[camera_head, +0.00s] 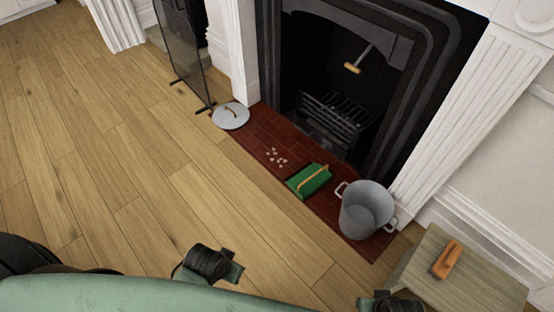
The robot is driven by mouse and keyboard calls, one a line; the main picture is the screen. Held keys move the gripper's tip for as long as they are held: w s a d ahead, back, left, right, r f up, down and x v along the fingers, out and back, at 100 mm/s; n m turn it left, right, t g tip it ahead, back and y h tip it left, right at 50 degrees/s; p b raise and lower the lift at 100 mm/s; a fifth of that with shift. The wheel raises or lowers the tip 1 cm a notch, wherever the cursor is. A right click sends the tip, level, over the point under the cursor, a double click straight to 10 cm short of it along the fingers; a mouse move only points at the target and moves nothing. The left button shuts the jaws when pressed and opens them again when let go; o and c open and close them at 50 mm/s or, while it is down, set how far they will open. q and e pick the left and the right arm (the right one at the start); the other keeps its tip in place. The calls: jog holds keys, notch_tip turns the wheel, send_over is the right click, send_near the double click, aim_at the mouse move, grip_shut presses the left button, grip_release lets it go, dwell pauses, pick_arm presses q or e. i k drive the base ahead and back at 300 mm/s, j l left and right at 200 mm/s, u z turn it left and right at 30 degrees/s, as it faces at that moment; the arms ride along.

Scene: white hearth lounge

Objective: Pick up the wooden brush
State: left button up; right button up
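An orange-brown wooden brush (447,260) lies on top of a low wooden box or table (468,284) at the lower right. Its bristles cannot be made out. Dark end parts of my arms show at the bottom edge, one left of centre, likely by my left gripper (208,264), and one at the lower right, likely by my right gripper (390,303). The right one is left of the low table, apart from the brush in the picture. No fingers can be made out on either, and nothing is seen held.
A grey metal bucket (366,210), a green dustpan (310,181) with a wooden handle, pale bits (276,157) and a round grey lid (231,116) are on the red hearth or its edge. A hammer-shaped tool (354,66) shows in the fireplace. The wooden floor (130,170) at left is clear.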

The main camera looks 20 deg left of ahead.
aim_at(440, 269)
jog(key=z, duration=1.45)
